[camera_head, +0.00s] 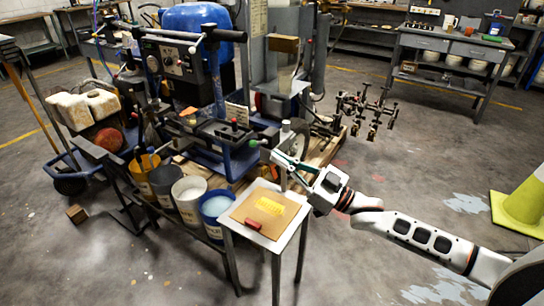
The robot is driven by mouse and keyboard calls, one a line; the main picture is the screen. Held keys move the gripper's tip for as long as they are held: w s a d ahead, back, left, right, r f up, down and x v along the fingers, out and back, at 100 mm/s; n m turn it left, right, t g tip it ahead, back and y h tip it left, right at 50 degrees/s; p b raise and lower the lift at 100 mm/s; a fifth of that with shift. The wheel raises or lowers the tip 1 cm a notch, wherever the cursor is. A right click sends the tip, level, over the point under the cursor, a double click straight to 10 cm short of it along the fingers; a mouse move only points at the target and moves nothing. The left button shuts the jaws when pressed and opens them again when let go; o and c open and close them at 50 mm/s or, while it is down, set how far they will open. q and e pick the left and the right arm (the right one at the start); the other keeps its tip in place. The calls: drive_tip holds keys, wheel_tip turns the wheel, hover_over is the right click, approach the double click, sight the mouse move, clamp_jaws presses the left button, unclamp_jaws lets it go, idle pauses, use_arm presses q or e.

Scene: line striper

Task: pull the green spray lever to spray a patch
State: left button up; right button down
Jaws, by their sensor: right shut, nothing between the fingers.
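My right gripper (277,157) comes in from the right and is shut, with its fingers pointing left toward the line striper (213,132). A small green knob (253,143), which looks like the end of the green spray lever, is just left of the fingertips. I cannot tell whether the fingers touch it. Below the gripper, a tan board (243,211) with a yellow stencil-like patch (270,205) lies on a small metal stand (270,240). My left gripper is not in view.
A red block (252,223) lies on the board. Buckets of blue (214,206), white (189,190) and yellow stand left of the stand. A wooden pallet (320,150) lies behind my gripper. A yellow-green cone (522,203) stands at right. The floor between is mostly clear.

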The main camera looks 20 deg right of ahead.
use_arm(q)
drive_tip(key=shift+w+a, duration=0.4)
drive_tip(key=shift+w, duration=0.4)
use_arm(e)
drive_tip(key=v, duration=0.7)
drive_tip(key=shift+f, duration=0.3)
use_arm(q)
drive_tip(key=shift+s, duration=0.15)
use_arm(e)
drive_tip(key=shift+w+a, duration=0.1)
drive_tip(key=shift+w, duration=0.05)
